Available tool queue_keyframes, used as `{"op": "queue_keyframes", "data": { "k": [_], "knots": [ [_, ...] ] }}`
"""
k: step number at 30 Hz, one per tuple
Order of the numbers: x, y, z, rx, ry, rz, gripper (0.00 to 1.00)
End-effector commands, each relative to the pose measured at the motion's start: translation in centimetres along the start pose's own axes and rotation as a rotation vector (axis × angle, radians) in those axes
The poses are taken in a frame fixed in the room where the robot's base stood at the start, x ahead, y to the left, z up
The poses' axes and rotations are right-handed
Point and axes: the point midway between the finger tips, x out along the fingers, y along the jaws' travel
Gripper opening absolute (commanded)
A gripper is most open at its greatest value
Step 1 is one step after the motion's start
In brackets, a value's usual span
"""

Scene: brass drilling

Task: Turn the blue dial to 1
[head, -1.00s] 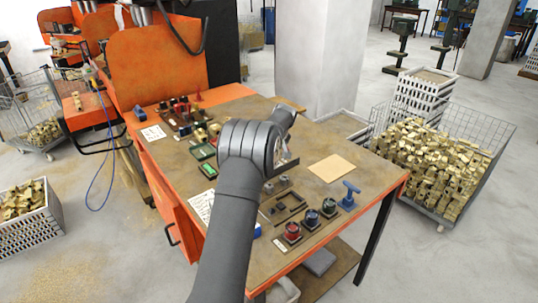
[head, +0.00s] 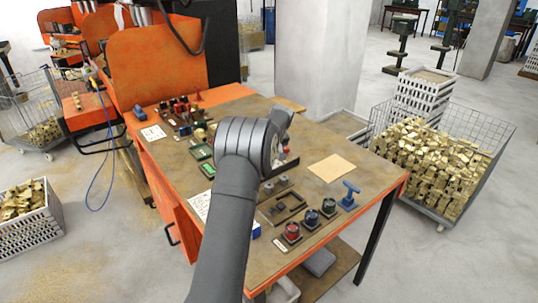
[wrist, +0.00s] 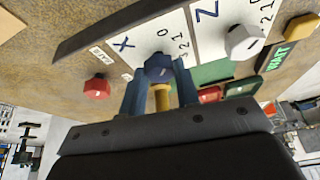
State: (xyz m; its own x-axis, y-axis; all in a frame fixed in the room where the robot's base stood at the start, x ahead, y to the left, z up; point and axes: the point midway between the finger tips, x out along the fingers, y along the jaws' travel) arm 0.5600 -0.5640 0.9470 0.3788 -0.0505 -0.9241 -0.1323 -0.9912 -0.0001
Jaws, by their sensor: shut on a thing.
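The blue dial (wrist: 157,66) sits at the lower edge of a white card marked X (wrist: 124,43) with small numbers in the wrist view. My gripper (wrist: 160,74) has its two blue-grey fingers on either side of the dial, shut on it. A yellow post-like shape (wrist: 162,98) shows between the fingers. Which number the dial points to is too small to tell. In the head view my own wrist hides the dial and the fingertips.
In the wrist view a red knob (wrist: 97,88) stands left of the dial and a pale grey knob (wrist: 244,42) right, by a card marked Z (wrist: 206,13). The head view shows the workbench (head: 255,115) with round pots and a blue T-handled tool (head: 349,195) at right.

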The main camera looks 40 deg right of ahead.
Motion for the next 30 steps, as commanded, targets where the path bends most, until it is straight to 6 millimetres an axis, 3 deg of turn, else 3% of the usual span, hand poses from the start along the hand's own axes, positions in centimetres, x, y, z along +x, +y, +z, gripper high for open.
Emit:
{"op": "queue_keyframes", "data": {
  "k": [15, 30],
  "knots": [
    [0.00, -0.35, -0.15, 0.294, 0.001, 0.123, 0.06],
    [0.02, -0.37, -0.17, 0.362, 0.003, 0.150, 0.06]
  ]
}}
